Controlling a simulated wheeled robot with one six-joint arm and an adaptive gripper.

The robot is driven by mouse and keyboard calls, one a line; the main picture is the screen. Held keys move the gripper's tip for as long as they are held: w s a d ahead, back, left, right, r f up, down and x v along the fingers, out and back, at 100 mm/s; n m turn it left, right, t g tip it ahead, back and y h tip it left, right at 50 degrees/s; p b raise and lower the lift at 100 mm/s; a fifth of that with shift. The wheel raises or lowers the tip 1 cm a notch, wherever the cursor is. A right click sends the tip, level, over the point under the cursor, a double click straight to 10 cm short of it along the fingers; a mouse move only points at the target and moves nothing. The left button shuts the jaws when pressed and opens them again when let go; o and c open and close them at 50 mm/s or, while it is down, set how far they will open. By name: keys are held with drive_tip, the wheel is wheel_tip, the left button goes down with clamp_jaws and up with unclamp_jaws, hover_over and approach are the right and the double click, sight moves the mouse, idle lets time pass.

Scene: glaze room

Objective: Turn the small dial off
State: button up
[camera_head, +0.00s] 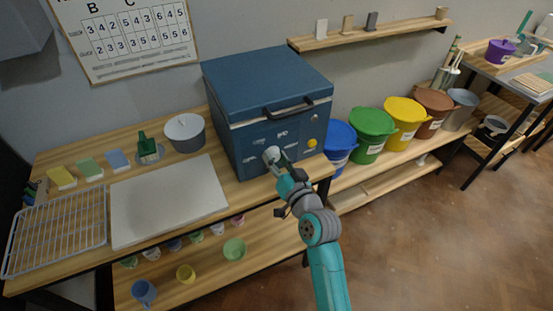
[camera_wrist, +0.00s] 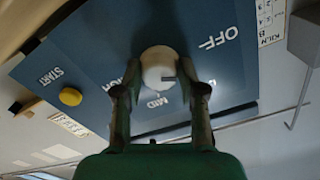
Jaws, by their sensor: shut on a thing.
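The blue kiln (camera_head: 268,85) stands on the wooden bench with its front panel facing me. A round white dial (camera_wrist: 158,62) on that panel sits between the fingers of my gripper (camera_wrist: 160,90), which is shut on it. A dark mark shows on the right part of its face in the wrist view. The words OFF, at the upper right, and MID, just below, are printed around it; other labels are partly hidden by the fingers. In the head view my gripper (camera_head: 276,160) is at the panel's lower middle, where the dial shows as a pale knob.
A yellow button (camera_wrist: 70,96) marked START is on the same panel, also seen in the head view (camera_head: 312,143). A handle (camera_head: 290,107) juts out above the panel. Several coloured buckets (camera_head: 371,135) stand to the right. A white board (camera_head: 168,200) lies at left. Floor at right is clear.

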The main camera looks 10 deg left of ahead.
drive_tip(key=n, duration=0.4)
drive_tip(key=shift+w+a+r+n, duration=0.1)
drive_tip(key=shift+r+n, duration=0.15)
drive_tip(key=shift+n, duration=0.15)
idle(0.4)
drive_tip(key=o, duration=1.1)
drive_tip(key=shift+w+f, duration=0.1)
drive_tip(key=shift+f, duration=0.1)
drive_tip(key=shift+s, duration=0.25)
drive_tip(key=v, duration=1.1)
drive_tip(key=shift+s+d, duration=0.15)
drive_tip(key=shift+d, duration=0.15)
